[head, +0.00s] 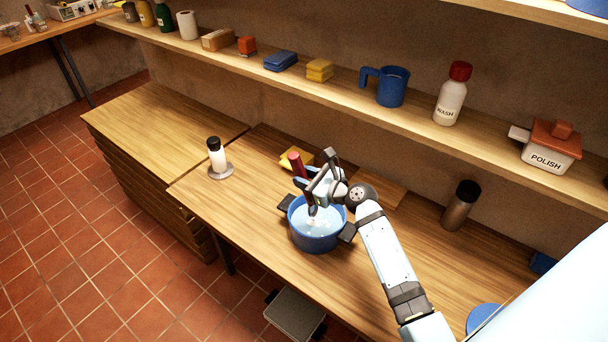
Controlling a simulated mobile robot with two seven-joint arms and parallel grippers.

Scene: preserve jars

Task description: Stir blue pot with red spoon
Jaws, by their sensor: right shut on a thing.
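The blue pot (316,243) stands on the wooden counter, with dark handles at its sides and pale liquid inside. My right gripper (312,188) is above the pot and shut on the red spoon (297,166). The spoon's red handle sticks up out of the gripper, tilted a little. Its lower end goes down toward the liquid, partly hidden by the fingers, so I cannot tell how deep it reaches. My left gripper is not in view.
On the counter are a white bottle with a black cap (216,154) on a round base, a yellow item (296,157) behind the spoon, and a brown flask (460,206). A shelf above holds a blue mug (392,86), a wash bottle (452,95) and a polish box (551,147).

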